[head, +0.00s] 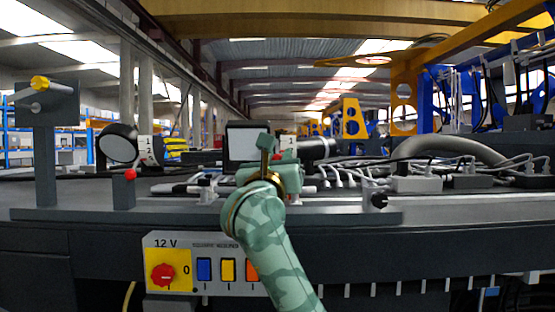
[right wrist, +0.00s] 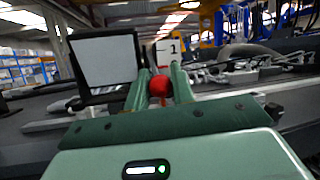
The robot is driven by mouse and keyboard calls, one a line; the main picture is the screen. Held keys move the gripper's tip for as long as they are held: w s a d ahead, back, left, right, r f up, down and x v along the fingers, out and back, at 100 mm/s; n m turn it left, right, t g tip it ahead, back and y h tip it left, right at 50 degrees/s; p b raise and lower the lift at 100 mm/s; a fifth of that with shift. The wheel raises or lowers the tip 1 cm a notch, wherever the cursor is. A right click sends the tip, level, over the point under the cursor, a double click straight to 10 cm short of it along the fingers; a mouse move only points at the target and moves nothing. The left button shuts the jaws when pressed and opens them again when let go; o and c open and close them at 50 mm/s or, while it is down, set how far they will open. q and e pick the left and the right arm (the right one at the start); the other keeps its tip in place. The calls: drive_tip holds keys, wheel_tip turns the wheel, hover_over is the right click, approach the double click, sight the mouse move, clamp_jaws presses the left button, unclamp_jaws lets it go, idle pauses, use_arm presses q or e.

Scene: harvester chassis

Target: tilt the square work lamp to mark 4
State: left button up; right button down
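The square work lamp (head: 242,141) stands on the chassis deck, its pale face towards me; it also shows upper left in the right wrist view (right wrist: 103,62). A white mark plate (head: 288,141) is at its right side. It reads 1 in the right wrist view (right wrist: 168,50); other marks are hidden. A red knob (right wrist: 159,85) sits beside the lamp's lower right. My right gripper (right wrist: 160,80) has a finger on each side of the knob, and the knob fills the gap. My left gripper is not in view.
A round lamp (head: 118,143) with its own mark plate and a red-tipped lever (head: 130,174) stand to the left. A post with a yellow knob (head: 40,83) is farther left. Cables and grey connectors (head: 417,184) lie right. A 12 V switch panel (head: 205,264) is on the front.

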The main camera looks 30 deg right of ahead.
drive_tip(key=w+d+f+m+t+h+b, duration=0.1)
drive_tip(key=w+d+f+h+b, duration=0.1)
drive_tip(key=f+b, duration=0.4)
drive_tip(key=shift+w+d+t+h+b, duration=0.15)
drive_tip(key=shift+w+t+h+b, duration=0.3)
drive_tip(key=shift+w+b, duration=0.5)
drive_tip(key=shift+f, duration=0.1)
drive_tip(key=c, duration=1.2)
unclamp_jaws()
drive_tip(key=shift+c, duration=0.2)
drive_tip(key=b+v, duration=0.4)
drive_tip(key=v, duration=1.1)
drive_tip(key=shift+a+f+b, duration=0.3)
drive_tip(key=shift+f+b, duration=0.05)
drive_tip(key=shift+b, duration=0.05)
